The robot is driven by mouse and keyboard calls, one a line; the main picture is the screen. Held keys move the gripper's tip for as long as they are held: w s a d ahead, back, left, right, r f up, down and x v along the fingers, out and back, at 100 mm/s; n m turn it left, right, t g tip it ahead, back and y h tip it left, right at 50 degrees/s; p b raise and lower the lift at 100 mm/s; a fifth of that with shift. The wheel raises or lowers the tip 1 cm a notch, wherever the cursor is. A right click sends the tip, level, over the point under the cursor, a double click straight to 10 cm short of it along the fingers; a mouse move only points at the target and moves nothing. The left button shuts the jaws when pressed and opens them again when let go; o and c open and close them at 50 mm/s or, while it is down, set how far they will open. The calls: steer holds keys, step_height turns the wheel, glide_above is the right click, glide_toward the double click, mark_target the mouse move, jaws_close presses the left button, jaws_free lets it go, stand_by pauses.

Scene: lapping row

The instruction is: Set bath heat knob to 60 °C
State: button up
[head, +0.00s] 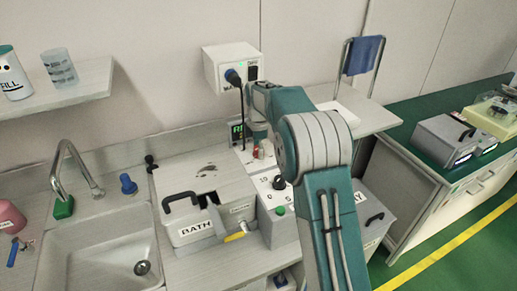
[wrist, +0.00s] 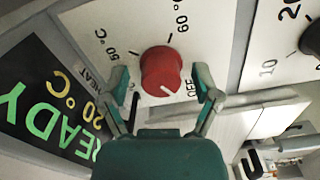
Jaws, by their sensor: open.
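The red bath heat knob (wrist: 163,70) sits on a white panel in the wrist view. Its pale pointer line faces down and slightly right, toward the OFF label (wrist: 191,88). The 60 °C label (wrist: 180,18) is above and right of the knob; another temperature label (wrist: 120,45) is up and left, its first digit unclear. My gripper (wrist: 161,80) is open, with one finger on each side of the knob; I cannot tell whether either touches it. A dark display (wrist: 45,105) reads READY and 20 °C in the wrist view. In the head view my arm largely hides this area.
Another dial with a black knob (wrist: 312,38) is at the right in the wrist view. In the head view, the box labelled BATH (head: 190,232), a sink (head: 98,262), and a wall box with a plugged cable (head: 230,62) surround my arm.

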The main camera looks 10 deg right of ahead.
jaws_close()
